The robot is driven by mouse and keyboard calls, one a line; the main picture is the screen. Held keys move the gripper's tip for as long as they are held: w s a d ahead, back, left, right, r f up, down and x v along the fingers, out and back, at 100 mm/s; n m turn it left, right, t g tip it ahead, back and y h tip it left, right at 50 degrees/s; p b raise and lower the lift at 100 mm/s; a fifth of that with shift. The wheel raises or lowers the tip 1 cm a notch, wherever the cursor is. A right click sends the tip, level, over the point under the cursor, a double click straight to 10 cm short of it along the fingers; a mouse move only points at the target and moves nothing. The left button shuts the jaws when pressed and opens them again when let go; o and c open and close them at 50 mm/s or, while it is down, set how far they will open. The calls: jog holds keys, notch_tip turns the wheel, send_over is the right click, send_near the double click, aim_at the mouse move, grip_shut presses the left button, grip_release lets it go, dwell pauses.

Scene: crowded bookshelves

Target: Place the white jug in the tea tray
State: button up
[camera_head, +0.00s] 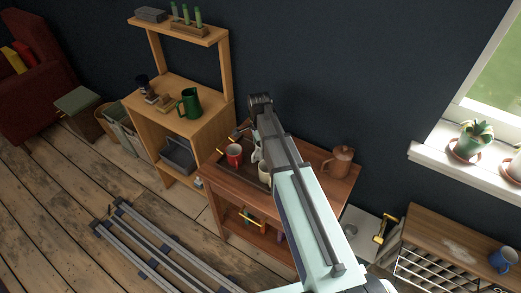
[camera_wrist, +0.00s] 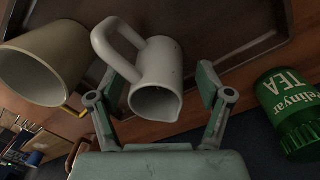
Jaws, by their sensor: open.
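The white jug (camera_wrist: 158,65) is in the middle of the wrist view, its mouth and spout toward the camera and its handle to the left. It also shows small in the head view (camera_head: 256,155), partly hidden by my arm. My gripper (camera_wrist: 161,84) is open, with one finger on each side of the jug; I cannot tell whether either finger touches it. The dark brown tea tray (camera_wrist: 235,30) with a raised rim lies behind the jug. I cannot tell whether the jug stands inside its rim.
A cream cup (camera_wrist: 45,65) is close left of the jug. A green tea tin (camera_wrist: 290,115) is at the right. In the head view, a red mug (camera_head: 234,154) and a brown lidded pot (camera_head: 341,162) stand on the wooden table (camera_head: 312,161). A shelf unit (camera_head: 205,128) adjoins on the left.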

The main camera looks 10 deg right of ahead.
notch_tip(320, 180, up, 11)
jog(key=b, duration=0.2)
jog(key=shift+w, duration=0.3)
dwell(0.3)
